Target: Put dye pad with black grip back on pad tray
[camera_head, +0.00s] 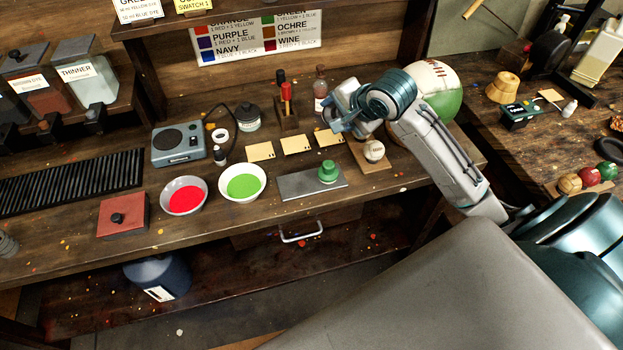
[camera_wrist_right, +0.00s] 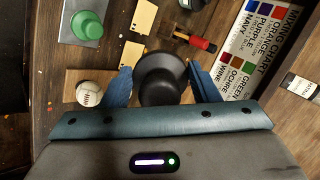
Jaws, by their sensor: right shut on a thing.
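The dye pad with black grip (camera_wrist_right: 160,88) is between the blue fingers of my right gripper (camera_wrist_right: 161,76), which is shut on it in the right wrist view. In the head view my right gripper (camera_head: 337,120) is above the back of the bench, right of centre; the pad is hard to make out there. The grey pad tray (camera_head: 297,188) lies flat at the front of the bench, with a green-grip pad (camera_head: 327,171) on its right part. The tray's left part is bare. The tray also shows at the top left of the right wrist view (camera_wrist_right: 68,32). My left gripper is not visible.
A white ball (camera_head: 374,151) sits on a wooden board below my right arm. Several cream swatches (camera_head: 296,144) lie behind the tray. Bowls of green (camera_head: 243,184) and red dye (camera_head: 185,196) stand to its left. A red-handled tool (camera_head: 287,98) stands behind.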

